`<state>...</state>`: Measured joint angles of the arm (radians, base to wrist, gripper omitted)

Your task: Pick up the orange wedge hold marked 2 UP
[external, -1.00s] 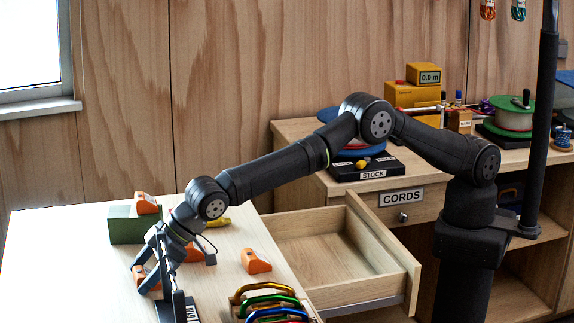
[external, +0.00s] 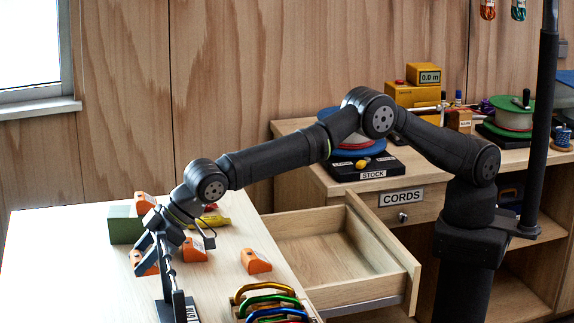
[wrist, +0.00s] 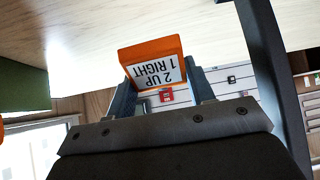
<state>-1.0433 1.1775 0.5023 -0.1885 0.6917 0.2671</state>
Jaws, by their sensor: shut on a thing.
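The orange wedge hold (wrist: 150,50) has a white label that reads 2 UP and 1 RIGHT, upside down in the wrist view. My gripper (wrist: 160,88) is shut on it, with one blue-grey finger on each side. In the external view the held wedge (external: 140,264) shows at the left of my gripper (external: 152,258), partly hidden by the fingers. It appears lifted a little above the pale tabletop (external: 80,245).
A dark upright stand (external: 178,295) is close in front. Coloured carabiners (external: 270,303) and an open drawer (external: 325,255) lie to the right.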

